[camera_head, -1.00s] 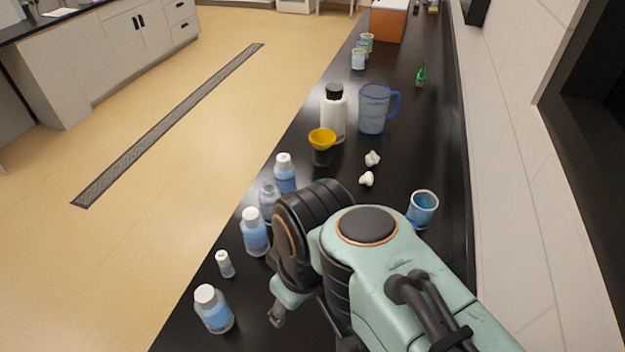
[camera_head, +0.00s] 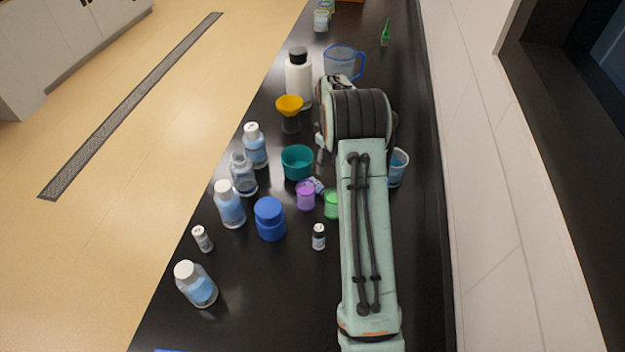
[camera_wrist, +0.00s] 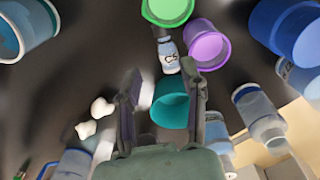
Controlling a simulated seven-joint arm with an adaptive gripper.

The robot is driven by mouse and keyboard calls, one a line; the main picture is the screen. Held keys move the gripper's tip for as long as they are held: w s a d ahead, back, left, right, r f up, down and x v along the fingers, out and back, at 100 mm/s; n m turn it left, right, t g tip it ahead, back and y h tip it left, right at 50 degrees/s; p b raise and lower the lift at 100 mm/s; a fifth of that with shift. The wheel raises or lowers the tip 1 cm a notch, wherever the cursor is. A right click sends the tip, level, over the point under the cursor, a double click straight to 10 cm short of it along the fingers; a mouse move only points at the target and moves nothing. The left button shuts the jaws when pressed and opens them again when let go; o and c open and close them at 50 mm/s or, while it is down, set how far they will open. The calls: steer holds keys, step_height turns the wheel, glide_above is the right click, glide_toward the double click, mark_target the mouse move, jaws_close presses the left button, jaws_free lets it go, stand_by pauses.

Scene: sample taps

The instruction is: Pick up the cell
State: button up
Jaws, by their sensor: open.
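No object is plainly marked as the cell. A small labelled vial with pale blue in it (camera_wrist: 168,55) is the likeliest match; it lies between the teal cup (camera_wrist: 170,108), the purple cup (camera_wrist: 208,48) and the green cup (camera_wrist: 166,8). In the head view the vial (camera_head: 316,186) is small and partly hidden between the cups. My gripper (camera_wrist: 160,72) is open and empty in the wrist view, above the bench. The teal cup shows between its fingers, and the vial appears just beyond the fingertips. In the head view my arm mostly hides the gripper.
A yellow funnel (camera_head: 289,104), a white bottle (camera_head: 299,75) and a blue-handled jug (camera_head: 343,62) stand farther back. A blue cup (camera_head: 398,168) is at right, near the wall.

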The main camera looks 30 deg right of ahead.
glide_above(326, 190)
step_height(326, 190, down, 5)
steer(key=shift+f, duration=0.2)
steer(key=f, duration=0.5)
steer(key=shift+s+f, duration=0.2)
steer(key=shift+s, duration=0.1)
jaws_close()
